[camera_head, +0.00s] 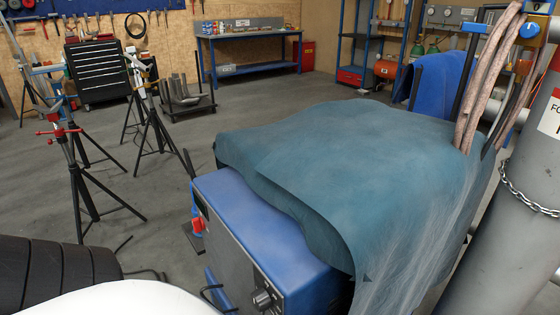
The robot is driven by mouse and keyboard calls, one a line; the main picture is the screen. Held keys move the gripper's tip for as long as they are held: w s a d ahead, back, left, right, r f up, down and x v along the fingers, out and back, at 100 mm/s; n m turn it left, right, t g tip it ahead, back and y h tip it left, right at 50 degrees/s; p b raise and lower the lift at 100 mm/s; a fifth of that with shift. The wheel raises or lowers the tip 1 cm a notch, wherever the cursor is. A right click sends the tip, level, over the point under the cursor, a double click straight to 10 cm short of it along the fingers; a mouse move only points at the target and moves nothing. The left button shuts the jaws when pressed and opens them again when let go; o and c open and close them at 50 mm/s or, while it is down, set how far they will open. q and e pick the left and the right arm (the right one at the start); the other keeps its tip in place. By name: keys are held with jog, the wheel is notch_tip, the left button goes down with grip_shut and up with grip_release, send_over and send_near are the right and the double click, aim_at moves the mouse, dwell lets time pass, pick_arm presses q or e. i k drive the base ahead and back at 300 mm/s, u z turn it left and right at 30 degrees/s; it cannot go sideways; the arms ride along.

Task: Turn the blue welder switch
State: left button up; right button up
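The blue welder (262,222) stands low in the middle of the head view, with its dark grey front panel facing down and left. A dark rotary knob (263,298) with a lighter rim sits low on that panel, close to the bottom edge of the picture. Its exact setting is too small to tell. A red part (197,222) shows at the panel's far left end. A large blue-green cloth (340,160) drapes over the back and right of the welder and hides much of its top. Neither of my grippers is in view.
A grey gas cylinder (505,230) with a chain stands close on the right. Thick hoses (485,75) hang above the cloth. Pipe stands (75,160) are at the left. A workbench (245,45) is at the back.

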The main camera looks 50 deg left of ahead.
aim_at(198, 225)
jog(key=u, duration=1.3)
